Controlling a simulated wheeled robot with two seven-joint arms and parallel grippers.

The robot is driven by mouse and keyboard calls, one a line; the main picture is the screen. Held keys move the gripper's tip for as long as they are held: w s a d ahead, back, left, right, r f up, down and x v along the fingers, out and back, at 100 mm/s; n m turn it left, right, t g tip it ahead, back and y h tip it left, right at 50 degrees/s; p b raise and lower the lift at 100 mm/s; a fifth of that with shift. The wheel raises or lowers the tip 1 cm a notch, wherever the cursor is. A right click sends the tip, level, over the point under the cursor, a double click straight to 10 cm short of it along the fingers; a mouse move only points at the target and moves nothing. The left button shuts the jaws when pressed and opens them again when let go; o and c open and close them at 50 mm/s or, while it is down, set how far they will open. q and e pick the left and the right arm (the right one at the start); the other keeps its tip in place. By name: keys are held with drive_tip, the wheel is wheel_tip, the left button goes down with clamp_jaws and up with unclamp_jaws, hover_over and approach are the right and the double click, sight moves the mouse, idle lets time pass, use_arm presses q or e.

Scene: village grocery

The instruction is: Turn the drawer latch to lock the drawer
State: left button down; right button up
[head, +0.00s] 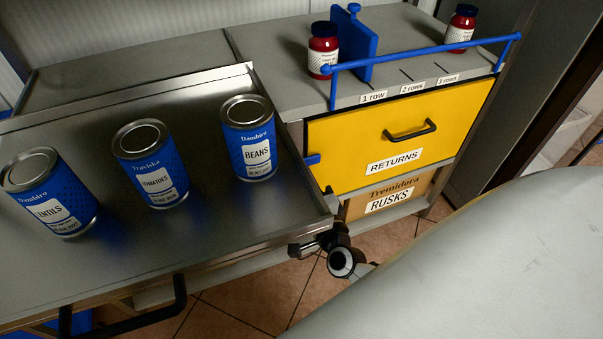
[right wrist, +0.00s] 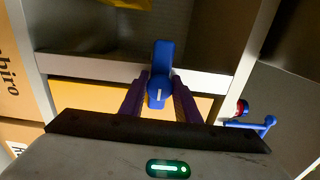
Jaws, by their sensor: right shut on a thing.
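The yellow drawer (head: 345,135), labelled RETURNS and with a black handle, looks closed in the cabinet in the head view. The blue latch (head: 313,159) is at the drawer's left edge and sticks out to the left over the frame. In the right wrist view the latch (right wrist: 161,62) stands between the two purple fingers of my right gripper (right wrist: 159,97), which is shut on it. The yellow drawer front (right wrist: 85,96) lies behind the fingers. I cannot make out my right gripper's fingers in the head view. My left gripper is not in view.
Left of the cabinet, a metal counter (head: 200,235) holds tins of lentils (head: 50,195), tomatoes (head: 152,165) and beans (head: 250,140). Two red jars, a blue divider (head: 358,45) and a blue rail (head: 425,53) are on the cabinet top. A rusks box (head: 385,197) sits below the drawer.

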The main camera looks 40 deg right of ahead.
drive_tip(key=o, duration=1)
drive_tip(key=shift+s, duration=0.1)
drive_tip(key=v, duration=1)
drive_tip(key=shift+s, duration=0.1)
